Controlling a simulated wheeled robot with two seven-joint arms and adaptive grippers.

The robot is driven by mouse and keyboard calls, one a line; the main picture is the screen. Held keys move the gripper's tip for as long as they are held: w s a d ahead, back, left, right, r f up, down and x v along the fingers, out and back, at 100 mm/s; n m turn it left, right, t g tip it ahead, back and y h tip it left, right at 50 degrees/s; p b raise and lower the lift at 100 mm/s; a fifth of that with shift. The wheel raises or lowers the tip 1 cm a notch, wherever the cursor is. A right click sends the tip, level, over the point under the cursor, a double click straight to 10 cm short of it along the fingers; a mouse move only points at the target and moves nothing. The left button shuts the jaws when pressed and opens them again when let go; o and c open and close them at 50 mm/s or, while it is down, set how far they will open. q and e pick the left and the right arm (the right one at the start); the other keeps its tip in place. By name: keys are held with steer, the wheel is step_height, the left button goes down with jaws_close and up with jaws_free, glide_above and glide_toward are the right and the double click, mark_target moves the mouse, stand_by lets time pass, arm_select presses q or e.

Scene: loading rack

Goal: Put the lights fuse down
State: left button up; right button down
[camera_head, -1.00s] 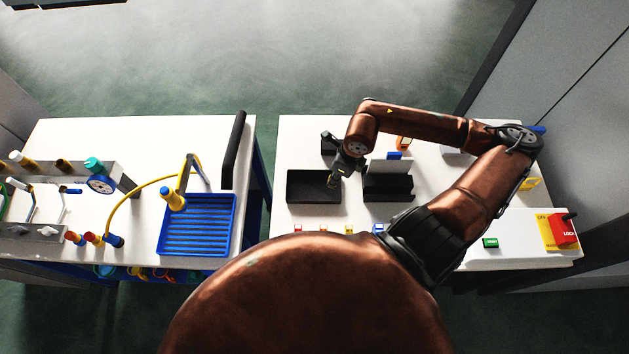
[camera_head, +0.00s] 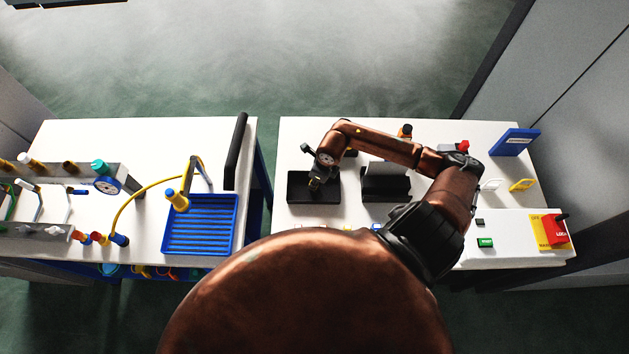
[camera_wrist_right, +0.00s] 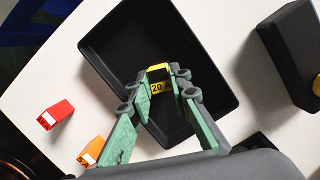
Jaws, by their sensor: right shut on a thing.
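My right gripper (camera_wrist_right: 161,92) is shut on a yellow fuse (camera_wrist_right: 160,87) marked 20 A. No label in view names it as the lights fuse. In the wrist view the fuse is between the green-sided fingers, over the inside of a black tray (camera_wrist_right: 118,42). I cannot tell whether the fuse touches the tray floor. In the head view the right gripper (camera_head: 314,184) is over the same black tray (camera_head: 292,190), and the fuse is too small to make out clearly. My left gripper is not in view.
A red fuse (camera_wrist_right: 56,114) and an orange fuse (camera_wrist_right: 90,150) are on the white table beside the tray. A black block (camera_head: 388,186) stands right of the tray. A red lever switch (camera_head: 559,229) is at the far right. A blue ribbed tray (camera_head: 200,225) is on the left table.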

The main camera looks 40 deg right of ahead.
steer(key=shift+f, duration=0.25)
steer(key=c, duration=1.8)
jaws_free()
steer(key=shift+r, duration=0.1)
steer(key=shift+r, duration=0.15)
steer(key=shift+d+r, duration=0.1)
steer(key=shift+r, duration=0.15)
steer(key=b+v, duration=0.2)
steer(key=v, duration=0.9)
steer(key=shift+r+b, duration=0.25)
steer(key=shift+b, duration=0.05)
